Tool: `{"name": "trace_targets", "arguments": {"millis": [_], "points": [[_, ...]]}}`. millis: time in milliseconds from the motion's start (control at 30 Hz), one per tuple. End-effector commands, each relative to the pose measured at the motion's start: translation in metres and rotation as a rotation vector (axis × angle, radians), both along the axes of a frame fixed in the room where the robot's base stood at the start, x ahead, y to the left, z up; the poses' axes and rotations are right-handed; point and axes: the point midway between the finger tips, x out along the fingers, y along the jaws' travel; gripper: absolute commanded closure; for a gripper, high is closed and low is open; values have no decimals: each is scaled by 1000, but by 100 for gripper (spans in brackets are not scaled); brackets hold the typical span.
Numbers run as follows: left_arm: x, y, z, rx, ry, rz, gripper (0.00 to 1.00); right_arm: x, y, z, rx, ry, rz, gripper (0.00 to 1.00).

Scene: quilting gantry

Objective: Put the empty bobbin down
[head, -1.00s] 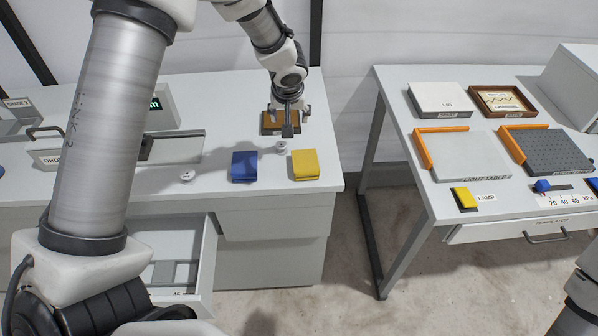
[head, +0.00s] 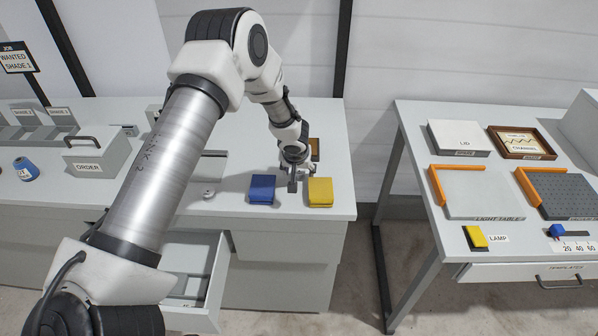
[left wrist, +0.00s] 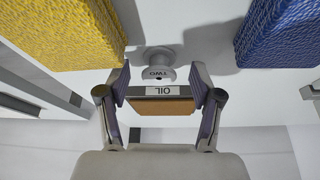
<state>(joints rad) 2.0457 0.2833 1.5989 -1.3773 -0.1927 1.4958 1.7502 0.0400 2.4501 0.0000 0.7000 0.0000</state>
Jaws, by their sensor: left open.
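A small pale bobbin marked TWO (left wrist: 157,66) shows upside down in the left wrist view, on the pale worktop between the yellow and blue blocks. My left gripper (left wrist: 160,82) is open, with its fingertips to either side just short of the bobbin; I see no contact. In the head view my left gripper (head: 293,182) is low over the cabinet top between the blocks and hides this bobbin. A second small pale bobbin (head: 208,192) stands left of the blue block. I cannot tell whether either bobbin carries thread. My right gripper is out of view.
The blue block (head: 262,189) and yellow block (head: 320,192) flank my left gripper closely. An open drawer (head: 215,285) juts out below. A grey ORDER box (head: 97,155) stands left.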

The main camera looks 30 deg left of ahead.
Motion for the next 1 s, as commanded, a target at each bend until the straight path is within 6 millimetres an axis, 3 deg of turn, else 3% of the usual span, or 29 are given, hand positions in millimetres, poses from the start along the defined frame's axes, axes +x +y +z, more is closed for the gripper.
{"name": "trace_targets", "arguments": {"millis": [67,100,233,667,867,933,1000], "points": [[0,0,0,0,0,0,35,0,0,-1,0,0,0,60],[0,0,0,0,0,0,49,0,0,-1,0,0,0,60],[0,0,0,0,0,0,78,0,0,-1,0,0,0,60],[0,0,3,0,-1,2,81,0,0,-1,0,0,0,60],[1,0,25,-1,-4,2,81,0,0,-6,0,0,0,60],[-1,-1,35,-2,-4,2,81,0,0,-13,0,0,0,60],[-15,-6,26,-2,0,-2,81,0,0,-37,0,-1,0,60]]}}
